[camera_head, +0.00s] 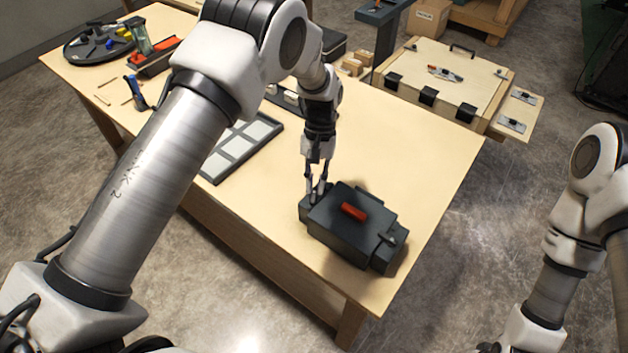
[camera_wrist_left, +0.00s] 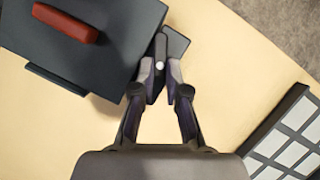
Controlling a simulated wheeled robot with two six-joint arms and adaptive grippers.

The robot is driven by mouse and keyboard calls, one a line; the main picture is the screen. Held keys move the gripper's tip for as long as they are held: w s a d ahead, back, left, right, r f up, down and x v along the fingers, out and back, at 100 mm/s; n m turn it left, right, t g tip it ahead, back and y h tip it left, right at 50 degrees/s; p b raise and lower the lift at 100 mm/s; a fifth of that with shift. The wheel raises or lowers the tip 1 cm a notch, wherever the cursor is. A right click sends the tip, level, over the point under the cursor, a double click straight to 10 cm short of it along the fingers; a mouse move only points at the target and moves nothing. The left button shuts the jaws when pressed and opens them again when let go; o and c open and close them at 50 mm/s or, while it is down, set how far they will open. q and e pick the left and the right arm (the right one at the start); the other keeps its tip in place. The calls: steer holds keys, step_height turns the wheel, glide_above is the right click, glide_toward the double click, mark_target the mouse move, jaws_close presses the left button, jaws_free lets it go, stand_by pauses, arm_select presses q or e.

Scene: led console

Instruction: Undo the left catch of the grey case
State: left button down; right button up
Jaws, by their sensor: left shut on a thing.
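The grey case (camera_head: 345,232) sits on the wooden table, dark grey with a red handle (camera_head: 354,211) on its lid. It also fills the upper left of the left wrist view (camera_wrist_left: 75,45). My left gripper (camera_head: 317,195) points down at the case's left end. Its fingers (camera_wrist_left: 161,75) are shut on the left catch (camera_wrist_left: 160,50), a small dark piece with a light round spot, largely hidden between them. A similar catch (camera_head: 391,238) shows at the case's right end. My right arm is at the right edge; its gripper is out of view.
A tray with pale square compartments (camera_head: 206,168) lies left of the case. A round dark tray (camera_head: 90,45) with small items stands at the far left. The table right of the case is clear up to its edge. A wooden box (camera_head: 447,72) stands beyond it.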

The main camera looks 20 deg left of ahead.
arm_select(q)
steer(key=m, duration=0.1)
steer(key=m+y, duration=0.1)
steer(key=m, duration=0.1)
steer(key=m+y, duration=0.1)
steer(key=m, duration=0.1)
steer(key=shift+s+d+f+p, duration=0.1)
steer(key=shift+d+p, duration=0.2)
steer(key=shift+m, duration=0.3)
steer(key=c, duration=1.2)
jaws_free()
steer(key=v, duration=1.2)
steer(key=shift+d, duration=0.15)
